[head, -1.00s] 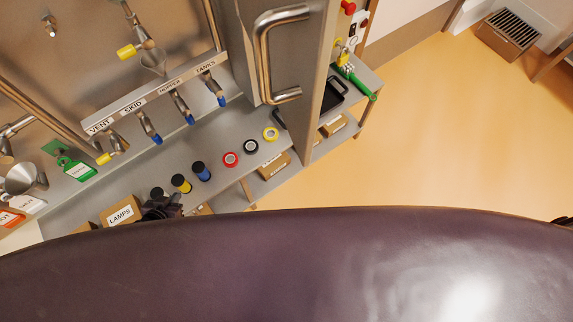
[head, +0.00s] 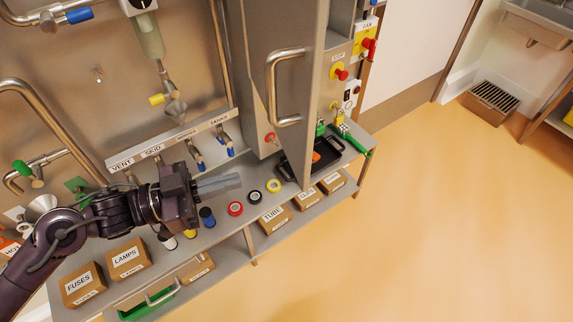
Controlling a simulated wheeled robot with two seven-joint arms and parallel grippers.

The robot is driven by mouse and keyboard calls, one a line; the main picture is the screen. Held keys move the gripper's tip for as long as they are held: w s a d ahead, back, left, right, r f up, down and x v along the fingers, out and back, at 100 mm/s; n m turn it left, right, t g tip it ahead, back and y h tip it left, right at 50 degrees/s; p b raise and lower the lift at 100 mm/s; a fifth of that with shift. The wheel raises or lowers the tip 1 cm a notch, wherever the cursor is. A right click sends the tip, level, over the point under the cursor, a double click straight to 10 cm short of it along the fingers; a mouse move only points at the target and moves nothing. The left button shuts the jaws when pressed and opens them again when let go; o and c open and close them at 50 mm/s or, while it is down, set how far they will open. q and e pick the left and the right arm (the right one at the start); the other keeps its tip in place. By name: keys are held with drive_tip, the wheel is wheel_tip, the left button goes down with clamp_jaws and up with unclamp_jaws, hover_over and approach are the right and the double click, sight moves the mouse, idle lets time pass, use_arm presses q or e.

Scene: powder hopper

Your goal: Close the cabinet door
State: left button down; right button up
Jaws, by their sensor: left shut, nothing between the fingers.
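The cabinet door (head: 307,100) is a grey metal panel at the upper middle of the head view. It stands open, jutting out toward me, with a curved steel bar handle (head: 271,90) on its left face. The cabinet body (head: 343,45) shows just right of the door. My left gripper (head: 236,183) is over the bench, below and left of the door. Its fingers are shut, empty, pointing right, and apart from the door and handle. My right gripper is out of view.
The bench (head: 245,203) holds red, black and yellow tape rolls near my left fingertips. A black tray (head: 325,155) sits below the door's lower end. Valves and pipes line the wall at left. Labelled boxes (head: 127,259) stand on the lower shelf.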

sight(303, 163)
use_arm(q)
drive_tip(key=p+x, duration=0.3)
drive_tip(key=x, duration=0.7)
drive_tip(key=shift+d+r, duration=0.15)
drive_tip(key=shift+d, duration=0.05)
drive_tip(key=shift+w+d+p, duration=0.15)
drive_tip(key=shift+d+p, duration=0.15)
drive_tip(key=shift+d, duration=0.1)
